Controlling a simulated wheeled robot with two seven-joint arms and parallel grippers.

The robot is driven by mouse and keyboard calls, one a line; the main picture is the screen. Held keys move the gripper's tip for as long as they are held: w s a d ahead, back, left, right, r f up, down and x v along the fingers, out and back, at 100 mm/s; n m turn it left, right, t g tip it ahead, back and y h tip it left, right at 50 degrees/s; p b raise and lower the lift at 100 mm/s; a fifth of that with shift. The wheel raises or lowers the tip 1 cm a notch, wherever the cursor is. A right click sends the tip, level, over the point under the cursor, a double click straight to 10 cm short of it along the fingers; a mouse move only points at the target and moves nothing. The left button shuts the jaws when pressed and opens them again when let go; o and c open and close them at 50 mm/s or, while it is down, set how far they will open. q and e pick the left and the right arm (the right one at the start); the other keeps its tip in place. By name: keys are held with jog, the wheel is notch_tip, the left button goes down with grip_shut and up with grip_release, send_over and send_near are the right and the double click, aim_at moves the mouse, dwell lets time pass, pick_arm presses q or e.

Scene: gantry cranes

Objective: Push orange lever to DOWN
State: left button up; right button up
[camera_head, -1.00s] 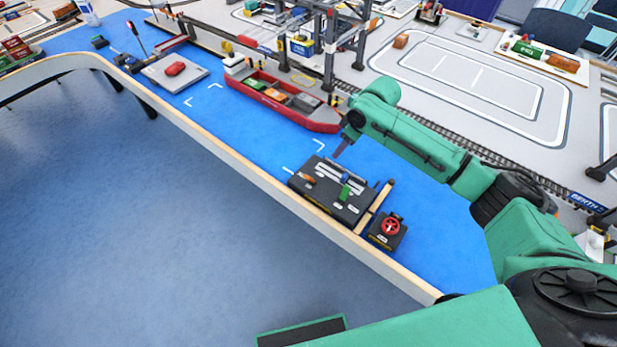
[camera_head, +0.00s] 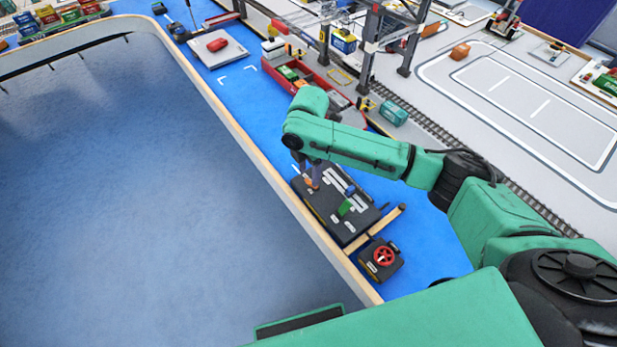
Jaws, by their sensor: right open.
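A dark control box (camera_head: 352,221) lies on the blue table near its wooden front edge. A green lever (camera_head: 345,207) stands up from its middle. The orange lever (camera_head: 313,186) is at the box's far left end, small and partly covered by my right gripper. My right gripper (camera_head: 310,177) points down over that end, with its fingertips at or very near the orange lever. It is open, and I cannot tell whether it touches the lever. My left gripper is out of view.
A small box with a red wheel (camera_head: 383,257) sits beside the control box, near a wooden bar (camera_head: 375,231). A red ship (camera_head: 308,78) and gantry crane (camera_head: 368,45) stand behind. A white plate with a red piece (camera_head: 217,45) lies farther left.

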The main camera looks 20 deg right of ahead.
aim_at(309, 180)
notch_tip(309, 180, down, 3)
jog(key=shift+d+f, duration=0.15)
jog(key=shift+f, duration=0.4)
jog(key=shift+a+f, duration=0.1)
jog(key=shift+a, duration=0.1)
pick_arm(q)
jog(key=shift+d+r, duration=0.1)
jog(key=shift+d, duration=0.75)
pick_arm(e)
grip_shut()
